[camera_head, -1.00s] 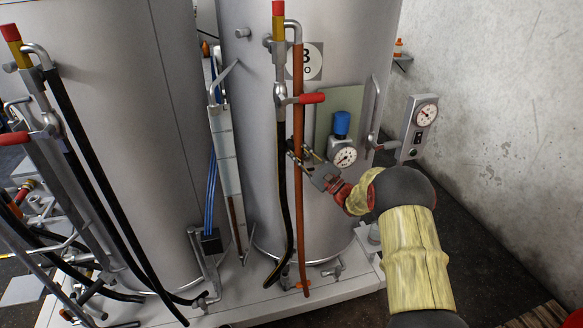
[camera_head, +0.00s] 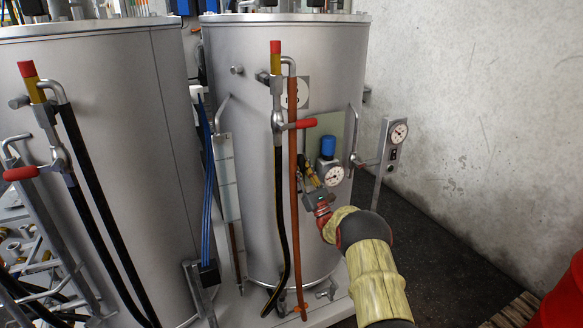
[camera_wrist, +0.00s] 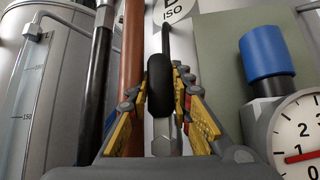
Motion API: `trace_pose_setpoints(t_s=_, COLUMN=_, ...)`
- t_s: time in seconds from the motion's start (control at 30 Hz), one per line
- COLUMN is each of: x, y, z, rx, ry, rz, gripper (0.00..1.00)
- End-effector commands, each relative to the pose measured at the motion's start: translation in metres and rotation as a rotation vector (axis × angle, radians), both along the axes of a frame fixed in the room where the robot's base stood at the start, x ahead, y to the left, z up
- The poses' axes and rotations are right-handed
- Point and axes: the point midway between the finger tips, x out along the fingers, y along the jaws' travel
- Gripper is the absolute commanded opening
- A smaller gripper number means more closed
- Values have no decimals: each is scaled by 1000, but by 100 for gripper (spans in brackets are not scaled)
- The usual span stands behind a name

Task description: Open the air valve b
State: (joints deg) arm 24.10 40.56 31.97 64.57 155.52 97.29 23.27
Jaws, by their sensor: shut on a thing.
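A black valve handle (camera_wrist: 160,82) on a metal stem stands upright in the middle of the wrist view, and I take it for the handle of the air valve b. My gripper (camera_wrist: 160,100) has one yellow-padded finger on each side of the handle and is shut on it. In the head view my gripper (camera_head: 312,182) is at the front of the right drum (camera_head: 252,200), just left of the round gauge (camera_head: 332,175). There the gripper mostly hides the handle. A blue-capped regulator (camera_head: 328,147) sits above the gauge.
An orange-brown pipe (camera_head: 293,200) and a black hose (camera_head: 279,195) run down close left of my gripper. A red-handled valve (camera_head: 306,123) is above it. A gauge post (camera_head: 387,150) stands to the right. The floor (camera_head: 440,225) by the wall is clear.

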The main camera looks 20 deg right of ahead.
Motion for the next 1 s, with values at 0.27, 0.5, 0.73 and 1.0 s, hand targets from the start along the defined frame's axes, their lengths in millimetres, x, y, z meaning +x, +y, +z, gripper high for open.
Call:
trace_pose_setpoints(t_s=0.27, x=0, y=-6, z=-3, rx=21, ry=4, rz=-2, gripper=0)
trace_pose_setpoints(t_s=0.5, x=0, y=-6, z=-3, rx=21, ry=4, rz=-2, gripper=0)
trace_pose_setpoints(t_s=0.73, x=0, y=-6, z=-2, rx=19, ry=4, rz=-1, gripper=34)
trace_pose_setpoints(t_s=1.0, x=0, y=-5, z=-1, rx=19, ry=2, rz=-1, gripper=41)
